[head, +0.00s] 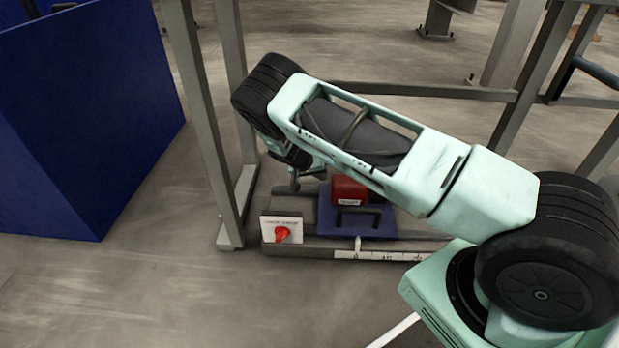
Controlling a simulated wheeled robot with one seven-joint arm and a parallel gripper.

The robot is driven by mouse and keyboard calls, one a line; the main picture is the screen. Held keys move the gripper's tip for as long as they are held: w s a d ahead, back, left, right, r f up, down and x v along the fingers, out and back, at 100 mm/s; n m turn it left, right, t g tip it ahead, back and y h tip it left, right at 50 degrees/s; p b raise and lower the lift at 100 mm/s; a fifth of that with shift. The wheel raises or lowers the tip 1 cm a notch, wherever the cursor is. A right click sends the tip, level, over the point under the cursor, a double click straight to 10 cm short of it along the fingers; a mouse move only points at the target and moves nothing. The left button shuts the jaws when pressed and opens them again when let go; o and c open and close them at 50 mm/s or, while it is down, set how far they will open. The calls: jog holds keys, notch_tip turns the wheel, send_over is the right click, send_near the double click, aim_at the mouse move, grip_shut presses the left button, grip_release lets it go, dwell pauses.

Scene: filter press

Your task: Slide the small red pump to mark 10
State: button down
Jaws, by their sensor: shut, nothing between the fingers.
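The small red pump (348,190) sits on a blue plate (378,228) with a dark handle at its front. A pale pointer (357,244) extends from the plate's front edge to a white marked scale strip (385,255). The numbers on the strip are too small to read, and my arm covers its right end. My gripper (294,186) hangs below the arm's far end, just left of the pump and plate. It is shut with nothing held. My arm hides part of the pump's top and back. I cannot tell whether the gripper touches the plate.
The plate rests on grey rails (320,243). A white panel with a red knob (282,234) stands at the rails' left front end. A grey frame post (205,120) rises left of it. A large blue box (85,130) stands further left. The floor in front is clear.

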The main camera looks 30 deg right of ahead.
aim_at(358, 197)
jog(key=shift+s+d, duration=0.3)
jog(key=shift+d, duration=0.2)
jog(key=s+d+p, duration=0.1)
jog(key=s+d, duration=0.1)
jog(key=s+d+p, duration=0.1)
jog(key=s+d, duration=0.1)
jog(key=d, duration=0.1)
jog(key=s+d+p, duration=0.1)
jog(key=d, duration=0.2)
jog(key=shift+s+d+p, duration=0.2)
jog(key=shift+s+p, duration=0.1)
jog(key=shift+s, duration=0.1)
jog(key=shift+w, duration=0.1)
